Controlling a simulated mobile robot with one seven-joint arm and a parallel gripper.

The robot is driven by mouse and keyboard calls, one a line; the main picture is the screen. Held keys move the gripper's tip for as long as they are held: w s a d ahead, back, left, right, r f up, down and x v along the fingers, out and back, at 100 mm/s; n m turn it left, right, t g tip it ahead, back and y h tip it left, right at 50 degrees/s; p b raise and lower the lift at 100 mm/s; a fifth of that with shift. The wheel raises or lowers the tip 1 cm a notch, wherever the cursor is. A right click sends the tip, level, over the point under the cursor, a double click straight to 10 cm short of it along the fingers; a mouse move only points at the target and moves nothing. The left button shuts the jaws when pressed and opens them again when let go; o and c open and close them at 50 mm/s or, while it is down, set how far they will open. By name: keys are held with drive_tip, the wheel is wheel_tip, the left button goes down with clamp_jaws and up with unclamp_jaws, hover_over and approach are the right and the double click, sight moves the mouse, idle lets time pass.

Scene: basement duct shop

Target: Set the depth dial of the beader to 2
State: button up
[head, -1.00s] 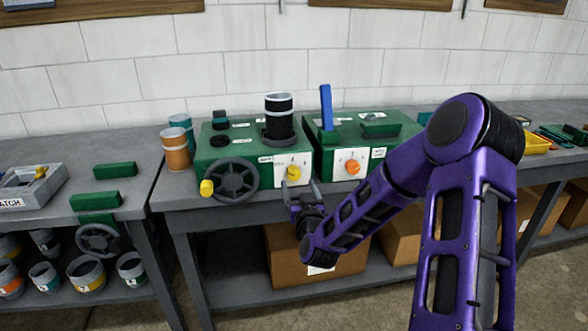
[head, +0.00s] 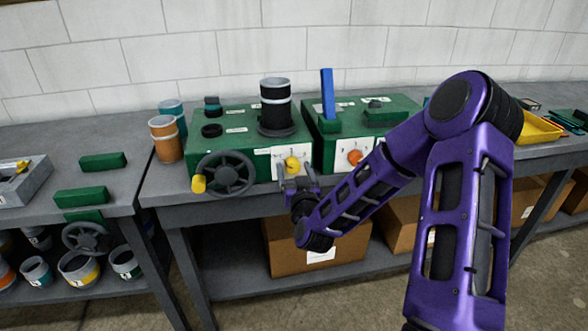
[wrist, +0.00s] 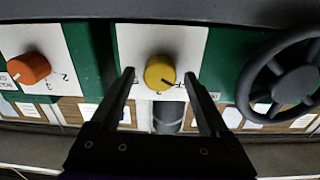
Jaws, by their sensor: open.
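Two green machines stand side by side on the bench. The left machine (head: 237,147) has a yellow dial (head: 292,163) on a white plate at its front right. The right machine (head: 330,151) has an orange dial (head: 355,157) on a similar plate. I cannot read which one is named the beader. My gripper (head: 295,184) is open and empty just in front of the yellow dial. In the wrist view, the yellow dial (wrist: 160,73) shows between the fingertips, with a dark pointer line; contact cannot be made out. The orange dial (wrist: 29,68) is at left, with a 1 and 2 on its plate.
A dark handwheel (head: 225,174) with a yellow handle sits left of the yellow dial. A blue lever (head: 327,93) rises from the right machine. Orange and teal cans (head: 165,139) stand at left. Cardboard boxes (head: 283,244) lie on the shelf below.

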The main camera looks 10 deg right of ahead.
clamp_jaws()
drive_tip(key=shift+m, duration=0.3)
drive_tip(key=m+b, duration=0.3)
drive_tip(key=m, duration=0.2)
drive_tip(key=shift+d, duration=0.1)
drive_tip(key=m+b, duration=0.2)
drive_tip(key=m, duration=0.4)
idle(0.6)
unclamp_jaws()
